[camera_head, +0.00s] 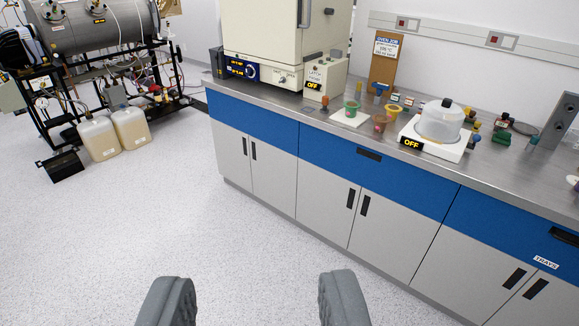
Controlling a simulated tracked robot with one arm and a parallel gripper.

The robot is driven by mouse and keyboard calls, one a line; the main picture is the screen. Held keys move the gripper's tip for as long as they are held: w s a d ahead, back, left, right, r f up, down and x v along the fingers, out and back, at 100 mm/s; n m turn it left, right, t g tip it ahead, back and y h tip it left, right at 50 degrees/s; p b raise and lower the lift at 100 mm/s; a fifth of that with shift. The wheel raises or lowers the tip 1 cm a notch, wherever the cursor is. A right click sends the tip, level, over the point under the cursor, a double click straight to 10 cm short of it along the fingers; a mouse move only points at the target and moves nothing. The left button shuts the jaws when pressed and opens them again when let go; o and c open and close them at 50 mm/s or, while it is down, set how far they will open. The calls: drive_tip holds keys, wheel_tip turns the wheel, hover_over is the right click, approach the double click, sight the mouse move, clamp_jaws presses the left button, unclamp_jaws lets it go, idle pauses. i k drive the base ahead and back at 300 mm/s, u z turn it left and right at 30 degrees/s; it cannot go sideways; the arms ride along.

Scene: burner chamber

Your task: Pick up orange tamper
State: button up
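My gripper (254,300) is open and empty. Its two dark grey fingers show at the bottom of the view, wide apart, with speckled floor beyond them. A small orange object (324,101) stands on the steel counter in front of the cream control box. It may be the orange tamper, but it is too small to be sure. An orange-brown cup (380,123) stands further right, beside a green cup (351,108) on a white pad. My gripper is well short of the counter and touches nothing.
The steel counter (270,101) runs above blue and grey cabinets. A cream oven (265,35) stands on its left part. A white hotplate (446,147) marked OFF bears a clear covered vessel (441,122). Two jugs (131,127) stand by a black rack at left. The floor ahead is open.

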sight(324, 100)
drive_tip(key=z, duration=0.05)
drive_tip(key=i, duration=3.85)
drive_tip(key=u, duration=0.3)
